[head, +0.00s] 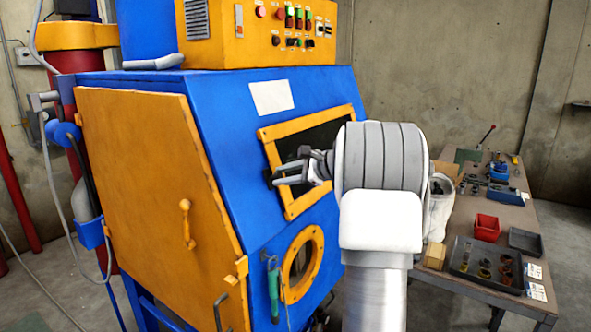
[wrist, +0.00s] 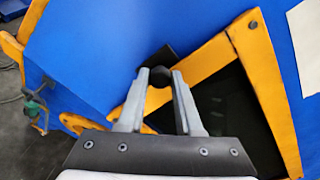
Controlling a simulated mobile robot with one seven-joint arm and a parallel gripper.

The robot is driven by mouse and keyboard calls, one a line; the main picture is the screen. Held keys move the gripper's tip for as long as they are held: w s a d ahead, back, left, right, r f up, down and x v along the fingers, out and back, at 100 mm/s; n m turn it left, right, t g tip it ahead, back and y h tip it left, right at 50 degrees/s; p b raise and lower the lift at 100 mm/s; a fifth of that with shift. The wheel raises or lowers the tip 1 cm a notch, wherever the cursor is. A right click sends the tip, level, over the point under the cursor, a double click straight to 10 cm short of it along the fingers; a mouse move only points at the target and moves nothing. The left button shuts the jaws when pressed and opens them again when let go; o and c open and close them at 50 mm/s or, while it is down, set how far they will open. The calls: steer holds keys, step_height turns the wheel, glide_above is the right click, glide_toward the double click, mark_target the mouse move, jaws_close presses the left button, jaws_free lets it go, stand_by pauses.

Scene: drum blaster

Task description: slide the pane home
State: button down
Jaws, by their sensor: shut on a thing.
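The pane is dark (head: 312,137) and sits at the orange window frame (head: 286,133) on the sloped front of the blue cabinet. In the wrist view, a dark corner that looks like part of the pane (wrist: 163,58) sticks out past the bar of the orange frame (wrist: 262,62). My gripper (head: 276,176) is at the frame's left side. In the wrist view, my gripper (wrist: 160,75) is shut on a small dark round knob (wrist: 157,97), which appears to belong to the pane. My arm hides the frame's right side in the head view.
Below the window are an orange round port (head: 315,240) and a green-handled tool (head: 273,285). An orange door (head: 150,190) with a handle is on the cabinet's left. A workbench (head: 510,222) with trays and small parts stands at right.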

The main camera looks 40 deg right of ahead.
steer(key=c, duration=0.5)
jaws_free()
steer(key=shift+s+d+r, duration=0.1)
steer(key=shift+s+d, duration=0.05)
steer(key=shift+d, duration=0.1)
steer(key=shift+a+f, duration=0.15)
steer(key=shift+f, duration=0.05)
steer(key=b+v, duration=0.2)
steer(key=v, duration=1.5)
steer(key=shift+s+r, duration=0.2)
steer(key=shift+r, duration=0.05)
steer(key=s+a+f+n+g, duration=0.15)
steer(key=a+n, duration=0.25)
steer(key=a, duration=0.5)
steer(key=a+f+n+g, duration=0.3)
steer(key=a, duration=0.6)
steer(key=s+a+f+n+g, duration=0.1)
steer(key=a+f+n+g, duration=0.25)
steer(key=a, duration=0.55)
steer(key=s+a+f+n+h, duration=0.2)
steer(key=s+a+f+n, duration=0.1)
steer(key=s+n, duration=0.3)
steer(key=s+a+f+n+t+h, duration=0.1)
steer(key=s+a+f+n+h, duration=0.1)
steer(key=s+a+n, duration=0.4)
steer(key=s+f, duration=0.1)
steer(key=s, duration=0.3)
steer(key=shift+s+h, duration=0.25)
steer(key=shift+h, duration=0.05)
